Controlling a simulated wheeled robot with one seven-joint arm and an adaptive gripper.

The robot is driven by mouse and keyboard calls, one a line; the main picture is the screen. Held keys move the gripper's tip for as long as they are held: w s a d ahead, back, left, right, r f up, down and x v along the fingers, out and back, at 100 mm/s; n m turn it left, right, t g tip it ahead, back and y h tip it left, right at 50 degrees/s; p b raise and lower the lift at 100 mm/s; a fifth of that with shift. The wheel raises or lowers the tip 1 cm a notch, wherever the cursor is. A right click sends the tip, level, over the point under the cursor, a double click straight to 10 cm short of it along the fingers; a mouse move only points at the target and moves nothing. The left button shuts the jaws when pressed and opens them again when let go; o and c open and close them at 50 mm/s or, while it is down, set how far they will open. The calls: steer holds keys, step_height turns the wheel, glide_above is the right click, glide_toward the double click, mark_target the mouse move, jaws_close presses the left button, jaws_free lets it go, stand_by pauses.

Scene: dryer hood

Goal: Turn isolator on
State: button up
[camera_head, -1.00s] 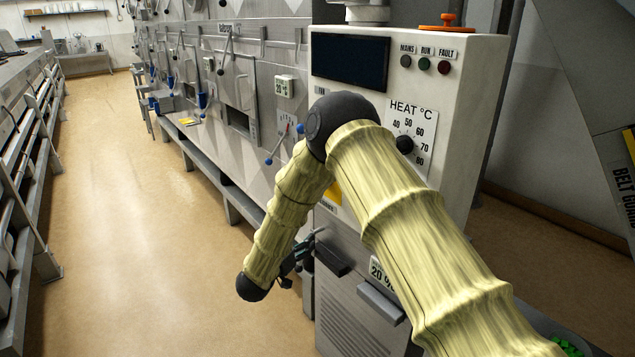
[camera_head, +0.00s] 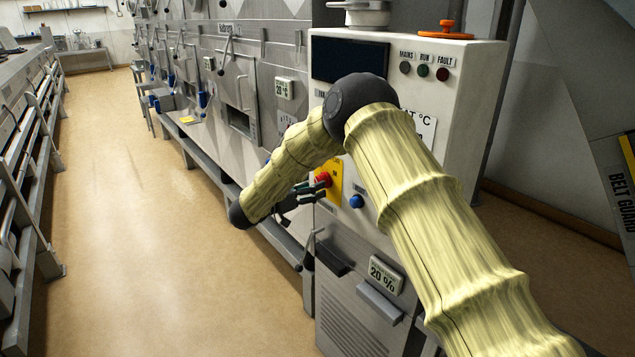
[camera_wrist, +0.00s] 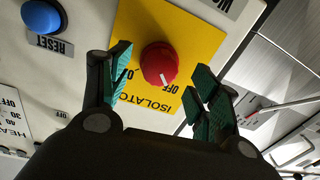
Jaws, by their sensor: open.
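The isolator is a red rotary knob (camera_wrist: 160,65) with a white pointer mark, on a yellow plate (camera_wrist: 200,35) lettered ISOLATOR with ON and OFF. In the wrist view the white mark points toward the OFF lettering. In the head view the red knob (camera_head: 323,178) shows on the cabinet's front, partly beside my gripper. My gripper (camera_wrist: 162,88) is open, with one teal-padded finger on each side of the knob in the picture. It also shows in the head view (camera_head: 312,190), close to the knob. I cannot tell whether the fingers touch it.
A blue RESET button (camera_wrist: 42,17) is left of the yellow plate. The cream control cabinet (camera_head: 470,120) carries a dark screen (camera_head: 345,58), MAINS, RUN and FAULT lamps, and a grey handle (camera_head: 380,303) below. The floor (camera_head: 140,230) to the left is clear.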

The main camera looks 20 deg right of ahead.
steer(key=shift+x, duration=1.45)
steer(key=c, duration=1)
